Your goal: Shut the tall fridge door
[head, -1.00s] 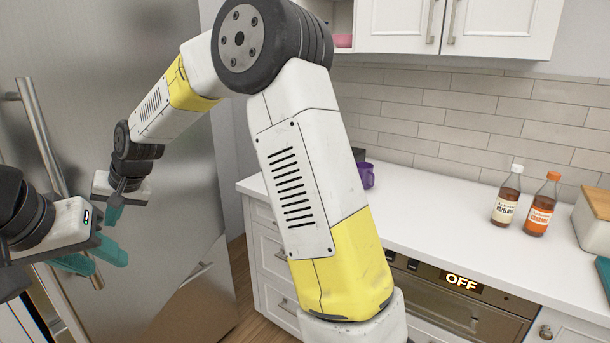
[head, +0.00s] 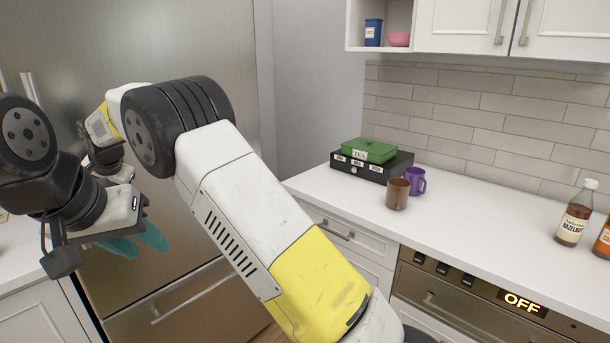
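The tall fridge door (head: 110,45) is a brushed steel panel filling the left of the head view. It looks close to flush with the steel drawer front (head: 170,312) below it, but my arms hide part of its lower edge, so I cannot tell if it is fully shut. A vertical bar handle (head: 32,88) shows at its left side. My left gripper (head: 136,244), with teal fingers slightly apart and nothing between them, is in front of the door's lower part. My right gripper (head: 104,160) is near the door, its fingers hidden behind my arms.
A white counter (head: 470,235) on the right holds a brown mug (head: 398,194), a purple mug (head: 416,181), a black box (head: 372,167) with a green tea box (head: 368,150) and syrup bottles (head: 575,220). An oven (head: 470,300) reading OFF is below.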

